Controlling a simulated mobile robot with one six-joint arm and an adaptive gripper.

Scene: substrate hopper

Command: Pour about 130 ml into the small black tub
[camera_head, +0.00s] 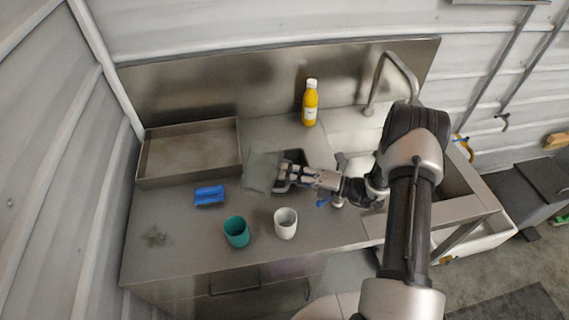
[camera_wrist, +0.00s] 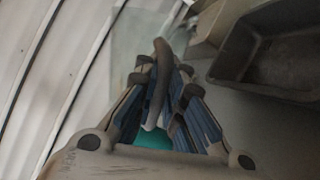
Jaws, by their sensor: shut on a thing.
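A see-through greyish jug (camera_head: 262,172) is held up over the counter in the head view. Its clear wall (camera_wrist: 128,45) and dark curved handle (camera_wrist: 159,78) show in the wrist view. My gripper (camera_head: 291,171) is shut on the jug's handle; its fingers (camera_wrist: 158,100) close around it in the wrist view. The small black tub (camera_head: 303,157) stands on the counter behind and partly hidden by my gripper. The jug's fill level and exact tilt cannot be told.
A teal cup (camera_head: 237,232) and a white cup (camera_head: 286,224) stand near the front. A blue object (camera_head: 209,196) lies left of the jug. A metal tray (camera_head: 190,180) is at the back left. A yellow bottle (camera_head: 310,105) stands behind, near the sink tap (camera_head: 377,82).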

